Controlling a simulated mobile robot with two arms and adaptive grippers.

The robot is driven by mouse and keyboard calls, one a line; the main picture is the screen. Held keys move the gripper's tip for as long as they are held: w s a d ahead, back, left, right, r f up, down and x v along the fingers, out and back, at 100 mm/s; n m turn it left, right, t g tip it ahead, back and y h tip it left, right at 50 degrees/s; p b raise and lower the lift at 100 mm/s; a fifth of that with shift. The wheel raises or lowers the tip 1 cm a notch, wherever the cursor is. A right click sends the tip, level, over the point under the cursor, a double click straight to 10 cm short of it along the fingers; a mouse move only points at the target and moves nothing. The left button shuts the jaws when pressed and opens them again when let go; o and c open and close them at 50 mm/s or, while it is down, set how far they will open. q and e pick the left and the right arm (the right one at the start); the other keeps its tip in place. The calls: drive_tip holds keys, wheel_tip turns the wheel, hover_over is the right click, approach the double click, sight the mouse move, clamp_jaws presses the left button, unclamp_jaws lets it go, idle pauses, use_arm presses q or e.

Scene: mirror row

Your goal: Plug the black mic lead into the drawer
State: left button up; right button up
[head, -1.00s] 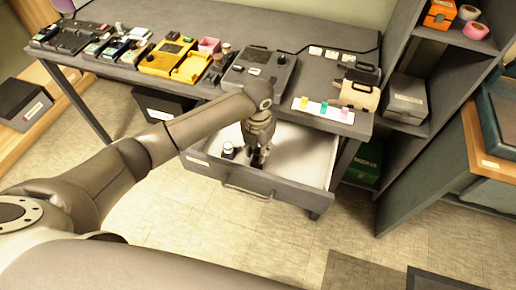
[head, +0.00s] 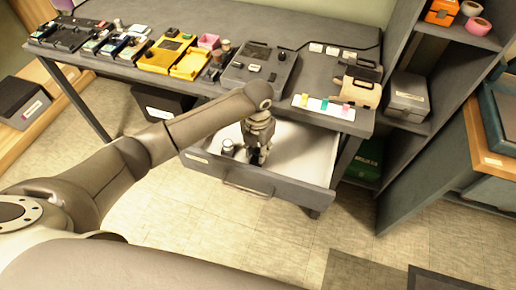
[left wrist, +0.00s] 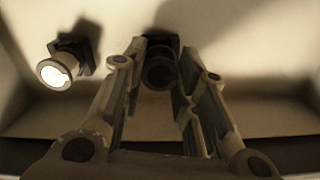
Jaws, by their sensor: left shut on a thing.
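The drawer (head: 225,176) under the table is pulled open, with a pale inside. My left gripper (head: 257,159) points down into it. In the left wrist view its fingers (left wrist: 163,88) close around a dark round plug-like piece, the black mic lead (left wrist: 159,72). A dark square block (left wrist: 160,40) shows behind that piece; I cannot tell whether the piece is fully seated in it. A similar piece with a bright, silvery end (left wrist: 54,72) stands apart to the left on its own dark block; it also shows in the head view (head: 227,147). My right gripper is out of view.
The drawer's front wall and handle (head: 246,190) are close to my gripper. The table (head: 310,75) above carries several devices, including a grey box (head: 259,68) and a yellow one (head: 165,55). Shelves (head: 405,122) stand to the right. The drawer's right part (head: 305,155) is clear.

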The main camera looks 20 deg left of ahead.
use_arm(q)
drive_tip(key=shift+f, duration=0.1)
drive_tip(key=o, duration=1)
wheel_tip(320, 180, up, 12)
idle(0.4)
